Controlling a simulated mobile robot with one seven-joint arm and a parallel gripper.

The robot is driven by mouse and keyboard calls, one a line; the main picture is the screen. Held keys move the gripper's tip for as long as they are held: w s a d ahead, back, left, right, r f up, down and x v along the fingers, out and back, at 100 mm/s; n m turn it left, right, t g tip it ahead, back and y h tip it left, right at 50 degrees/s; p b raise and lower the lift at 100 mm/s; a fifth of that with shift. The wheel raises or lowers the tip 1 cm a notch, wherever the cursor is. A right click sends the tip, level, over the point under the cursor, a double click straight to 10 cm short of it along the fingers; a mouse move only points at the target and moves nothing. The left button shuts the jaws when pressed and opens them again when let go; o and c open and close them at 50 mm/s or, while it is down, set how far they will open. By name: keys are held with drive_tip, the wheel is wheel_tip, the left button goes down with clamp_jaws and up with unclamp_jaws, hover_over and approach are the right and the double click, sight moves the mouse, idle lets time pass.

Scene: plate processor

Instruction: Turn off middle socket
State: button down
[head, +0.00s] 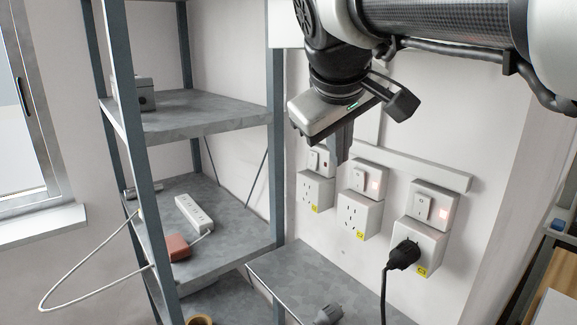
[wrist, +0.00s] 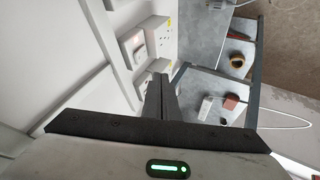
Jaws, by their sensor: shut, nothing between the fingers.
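Three white wall sockets each have a switch box above them. The middle socket (head: 358,216) has a yellow label, empty holes and a switch box (head: 364,177) with a glowing red light. The middle switch box also shows in the wrist view (wrist: 131,46), with its light visible. The left socket (head: 315,191) has an unlit switch box, partly behind my gripper. The right socket (head: 420,248) has a lit switch and a black plug (head: 404,254) in it. My gripper (head: 343,158) is shut and empty, fingers pointing down, up and left of the middle switch. I cannot tell whether it touches anything.
A metal shelf (head: 215,112) stands left of the sockets. It holds a white power strip (head: 194,213) and a red-brown block (head: 179,247) with a cable. A low grey surface (head: 300,278) lies below the sockets. A white wall trunking (head: 425,169) runs behind the switch boxes.

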sight(354, 170)
drive_tip(key=w+d+f, duration=0.5)
drive_tip(key=w+f, duration=0.2)
drive_tip(key=w, duration=0.1)
drive_tip(key=shift+w+f+p, duration=0.15)
drive_tip(key=shift+p, duration=0.2)
drive_tip(key=shift+w+d, duration=0.15)
drive_tip(key=shift+d, duration=0.05)
drive_tip(key=shift+r, duration=0.2)
drive_tip(key=shift+r+p, duration=0.75)
drive_tip(key=shift+r, duration=0.05)
